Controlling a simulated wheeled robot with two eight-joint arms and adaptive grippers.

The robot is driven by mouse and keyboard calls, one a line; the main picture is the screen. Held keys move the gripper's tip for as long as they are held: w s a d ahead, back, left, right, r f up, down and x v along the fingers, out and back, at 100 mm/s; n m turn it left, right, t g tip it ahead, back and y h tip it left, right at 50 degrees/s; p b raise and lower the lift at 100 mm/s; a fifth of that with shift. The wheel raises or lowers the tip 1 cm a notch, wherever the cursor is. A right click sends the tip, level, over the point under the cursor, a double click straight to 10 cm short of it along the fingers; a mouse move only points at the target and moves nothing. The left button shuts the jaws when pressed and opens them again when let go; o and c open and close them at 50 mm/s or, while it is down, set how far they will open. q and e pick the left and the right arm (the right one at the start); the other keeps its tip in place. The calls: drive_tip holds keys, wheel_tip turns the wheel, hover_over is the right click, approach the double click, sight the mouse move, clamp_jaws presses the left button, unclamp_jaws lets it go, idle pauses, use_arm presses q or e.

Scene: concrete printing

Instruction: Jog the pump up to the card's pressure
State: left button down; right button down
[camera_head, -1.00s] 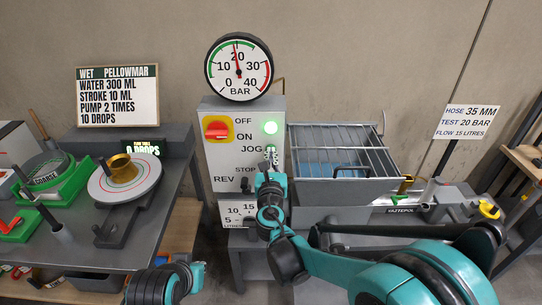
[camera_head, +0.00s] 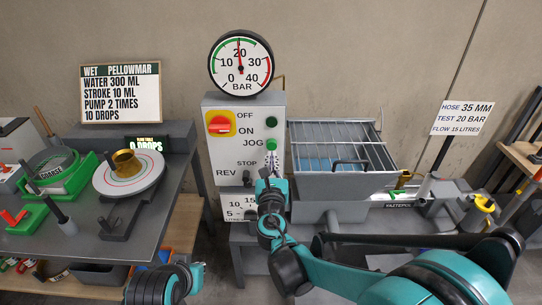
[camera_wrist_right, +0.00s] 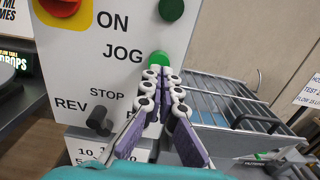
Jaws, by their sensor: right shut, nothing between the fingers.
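The pressure gauge (camera_head: 240,62) is above the pump's control box, its needle close to the 20 mark. The white card (camera_head: 460,110) at the right reads hose 35 mm, test 20 bar, flow 15 litres. The green jog button (camera_head: 271,144) is on the box front; it also shows in the wrist view (camera_wrist_right: 158,60). My right gripper (camera_head: 271,161) is shut and empty, its fingertips at the button's lower edge. I cannot tell whether they touch it. The round lamp (camera_head: 271,124) above is dark. My left gripper's fingers are not visible.
The red and yellow switch (camera_head: 219,124) and black REV/STOP knob (camera_head: 247,178) are on the same box. A grated hopper (camera_head: 340,160) stands just right of my gripper. A table with a round flow plate (camera_head: 145,182) is at the left.

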drive_tip(key=s+p, duration=0.1)
drive_tip(key=s, duration=0.7)
drive_tip(key=shift+s+f, duration=0.15)
drive_tip(key=shift+s, duration=0.1)
drive_tip(key=s+d+f+m+g+h, duration=0.2)
drive_tip(key=d+m+g, duration=0.1)
drive_tip(key=d+m, duration=0.5)
drive_tip(key=s+d+f+m+g+h, duration=0.2)
drive_tip(key=d+m+g, duration=0.1)
drive_tip(key=d+m, duration=0.55)
drive_tip(key=s+f+m+g+y, duration=0.2)
drive_tip(key=s+m, duration=0.5)
drive_tip(key=m, duration=0.2)
drive_tip(key=s+d+f+m+g+y, duration=0.1)
drive_tip(key=s+f+m+g+y, duration=0.1)
drive_tip(key=s+m, duration=0.6)
drive_tip(key=shift+f+m+g, duration=0.6)
drive_tip(key=shift+f+m, duration=0.1)
drive_tip(key=shift+m, duration=0.55)
drive_tip(key=shift+d, duration=0.1)
